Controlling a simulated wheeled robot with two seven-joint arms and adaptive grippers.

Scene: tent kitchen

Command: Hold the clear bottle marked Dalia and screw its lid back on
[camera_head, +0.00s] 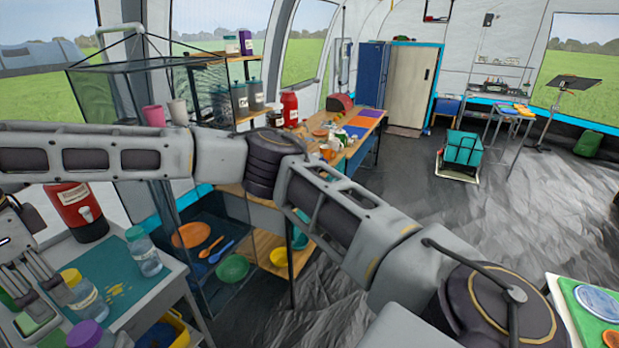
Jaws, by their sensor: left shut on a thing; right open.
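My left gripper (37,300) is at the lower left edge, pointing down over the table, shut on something. A green patch shows between its fingertips, but I cannot make out the thing held. A clear bottle with a yellow lid (84,297) stands just right of the fingers. A clear bottle with a teal lid (148,260) stands further right on the teal mat. A container with a purple lid (88,335) is cut off at the bottom edge. No label can be read as Dalia. My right gripper is out of view.
A red dispenser (77,212) stands behind the bottles on the small table (178,285). My arm crosses the picture. A glass case (205,240) with plates and spoons is beyond the table. A yellow bin (180,326) is below the table's right side.

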